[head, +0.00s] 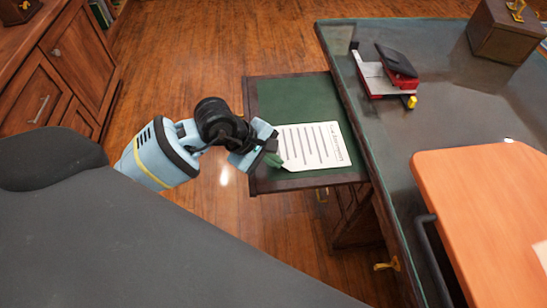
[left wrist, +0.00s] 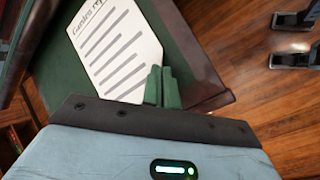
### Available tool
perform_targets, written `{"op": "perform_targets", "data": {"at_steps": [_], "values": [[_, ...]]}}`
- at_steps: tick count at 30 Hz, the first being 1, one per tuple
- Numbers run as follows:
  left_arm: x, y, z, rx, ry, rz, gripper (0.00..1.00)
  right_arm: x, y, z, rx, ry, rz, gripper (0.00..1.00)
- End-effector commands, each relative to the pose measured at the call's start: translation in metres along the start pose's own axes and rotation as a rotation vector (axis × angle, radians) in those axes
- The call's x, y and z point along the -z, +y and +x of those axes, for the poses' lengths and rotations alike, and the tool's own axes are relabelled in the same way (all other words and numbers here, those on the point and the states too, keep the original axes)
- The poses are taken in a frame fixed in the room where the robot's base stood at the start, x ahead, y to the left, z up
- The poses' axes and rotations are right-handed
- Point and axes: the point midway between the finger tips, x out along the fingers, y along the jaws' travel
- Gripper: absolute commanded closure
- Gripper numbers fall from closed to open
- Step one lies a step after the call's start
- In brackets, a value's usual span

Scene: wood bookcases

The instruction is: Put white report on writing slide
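The white report (head: 313,146) is a sheet with a title and dark lines, over the green top of the pulled-out writing slide (head: 285,95). It also shows in the left wrist view (left wrist: 110,50), with the slide's dark wooden edge (left wrist: 208,82) beside it. My left gripper (head: 274,158) is at the report's near left corner. Its green fingers (left wrist: 162,86) are close together, with the report's edge running in between them, and they hide that corner. Whether the whole sheet rests flat on the slide I cannot tell. My right gripper is not in view.
The dark desk (head: 395,140) stands right of the slide. On it are a red and black stapler-like tool (head: 397,66), a wooden box (head: 500,35) and an orange-brown board (head: 480,200). A wooden cabinet (head: 60,75) stands at the left. Open floor (head: 190,60) lies between.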

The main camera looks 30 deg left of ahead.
Motion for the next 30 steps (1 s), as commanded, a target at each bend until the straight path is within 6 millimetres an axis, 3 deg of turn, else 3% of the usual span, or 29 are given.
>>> {"op": "perform_targets", "data": {"at_steps": [5, 10, 20, 25, 30], "values": [[0.001, -0.002, 0.002, 0.001, 0.000, 0.000, 1.00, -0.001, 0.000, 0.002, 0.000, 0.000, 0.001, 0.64], [0.001, -0.001, 0.001, 0.000, 0.000, 0.000, 0.77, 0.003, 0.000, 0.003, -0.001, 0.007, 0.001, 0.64], [-0.001, 0.000, -0.001, -0.001, 0.000, 0.000, 0.77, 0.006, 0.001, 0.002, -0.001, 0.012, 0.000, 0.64], [0.001, 0.001, -0.018, -0.002, 0.003, 0.003, 0.77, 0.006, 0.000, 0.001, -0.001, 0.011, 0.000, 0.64], [0.001, 0.001, -0.052, -0.002, 0.004, 0.003, 0.77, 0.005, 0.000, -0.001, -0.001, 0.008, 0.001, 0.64]]}}
